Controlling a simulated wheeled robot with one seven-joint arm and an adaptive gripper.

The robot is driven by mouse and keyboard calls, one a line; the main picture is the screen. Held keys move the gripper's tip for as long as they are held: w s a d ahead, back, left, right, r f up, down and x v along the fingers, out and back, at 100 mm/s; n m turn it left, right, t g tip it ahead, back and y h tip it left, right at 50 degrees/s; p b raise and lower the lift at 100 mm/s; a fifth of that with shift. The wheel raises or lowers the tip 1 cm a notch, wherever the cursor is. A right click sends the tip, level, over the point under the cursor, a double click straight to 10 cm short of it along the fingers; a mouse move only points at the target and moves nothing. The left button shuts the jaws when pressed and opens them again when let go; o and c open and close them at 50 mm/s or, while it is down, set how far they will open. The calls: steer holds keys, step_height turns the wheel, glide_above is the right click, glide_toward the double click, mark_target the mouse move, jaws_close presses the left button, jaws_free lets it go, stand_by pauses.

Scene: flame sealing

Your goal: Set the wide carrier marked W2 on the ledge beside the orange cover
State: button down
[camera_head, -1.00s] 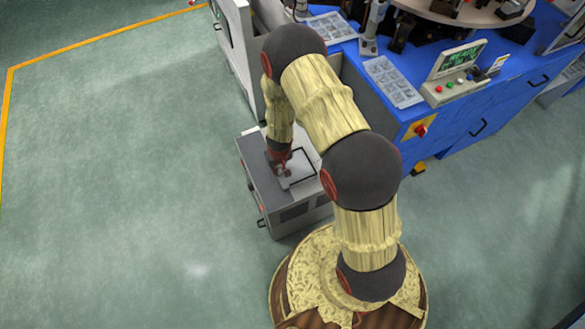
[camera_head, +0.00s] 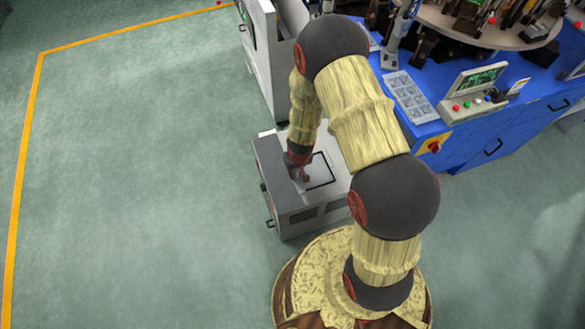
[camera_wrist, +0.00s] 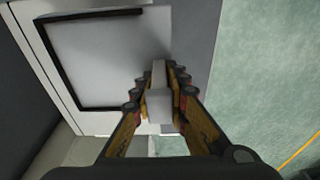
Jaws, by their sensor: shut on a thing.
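My gripper (camera_head: 301,174) hangs low over the top of a grey cabinet. In the wrist view, my gripper (camera_wrist: 160,88) is shut on a small pale grey block (camera_wrist: 158,106), which sits between the two fingers. I cannot read any W2 mark on it, and I cannot tell whether it is the wide carrier or a part of one. The cabinet top has a pale panel with a black outline (camera_head: 322,171), just right of my gripper. This outlined panel also shows in the wrist view (camera_wrist: 95,60). I cannot make out an orange cover or a ledge beside one.
The grey cabinet (camera_head: 270,195) stands on open green floor, with clear room to its left. A taller pale machine (camera_head: 262,60) stands behind it. A blue workbench (camera_head: 460,135) at the right carries a tray (camera_head: 410,97) and a control box (camera_head: 470,95).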

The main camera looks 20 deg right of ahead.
steer(key=s+r, duration=0.5)
steer(key=s, duration=0.5)
steer(key=w+a+r, duration=0.1)
steer(key=w+r, duration=0.2)
steer(key=w, duration=0.3)
steer(key=shift+w+a+r, duration=0.15)
steer(key=shift+r, duration=0.2)
stand_by(0.5)
